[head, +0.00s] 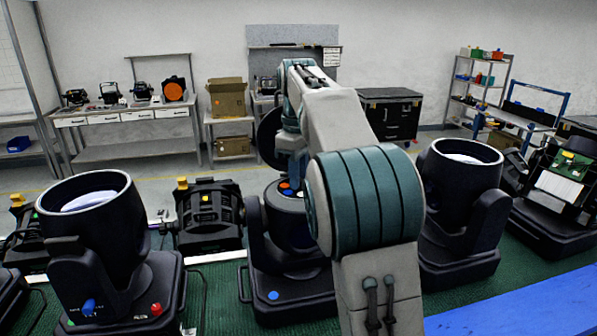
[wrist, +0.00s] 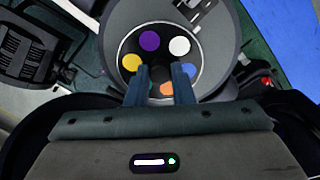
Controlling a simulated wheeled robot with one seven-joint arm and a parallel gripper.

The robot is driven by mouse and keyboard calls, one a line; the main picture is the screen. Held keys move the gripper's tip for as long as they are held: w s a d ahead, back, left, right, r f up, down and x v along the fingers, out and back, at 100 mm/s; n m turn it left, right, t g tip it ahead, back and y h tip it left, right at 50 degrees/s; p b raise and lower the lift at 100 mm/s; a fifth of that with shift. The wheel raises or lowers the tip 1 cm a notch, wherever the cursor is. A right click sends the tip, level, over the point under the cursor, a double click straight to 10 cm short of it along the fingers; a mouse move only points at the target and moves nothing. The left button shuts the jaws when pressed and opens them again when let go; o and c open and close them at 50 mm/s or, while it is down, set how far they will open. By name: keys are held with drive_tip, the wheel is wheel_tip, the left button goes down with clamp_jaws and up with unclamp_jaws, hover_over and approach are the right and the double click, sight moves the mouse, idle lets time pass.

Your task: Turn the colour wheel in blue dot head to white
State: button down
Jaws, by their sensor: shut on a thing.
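The blue dot head, a black moving-head lamp (head: 293,225), stands on the green bench with a blue dot (head: 273,295) on its base. My arm covers its right part. Its open top holds the colour wheel (head: 285,187), seen from above in the wrist view. The wheel carries a purple disc (wrist: 149,40), a white disc (wrist: 179,46), a yellow disc (wrist: 132,62) and an orange disc (wrist: 167,88) near my fingers; other discs are partly hidden. White is at the upper right. My gripper (wrist: 160,82) is shut on the wheel's dark central hub (wrist: 160,72).
Other black lamps stand left (head: 90,225) and right (head: 465,210) on the green bench. A squat black unit with a yellow knob (head: 207,215) sits just left. A blue strip (head: 540,305) runs along the front right. A shelf and workbenches are behind.

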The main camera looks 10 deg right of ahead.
drive_tip(key=shift+m, duration=0.3)
drive_tip(key=c, duration=1.3)
unclamp_jaws()
drive_tip(key=shift+o, duration=0.2)
drive_tip(key=shift+r, duration=0.15)
wheel_tip(320, 180, up, 14)
drive_tip(key=p, duration=0.3)
drive_tip(key=shift+f+p, duration=0.2)
drive_tip(key=shift+p, duration=0.1)
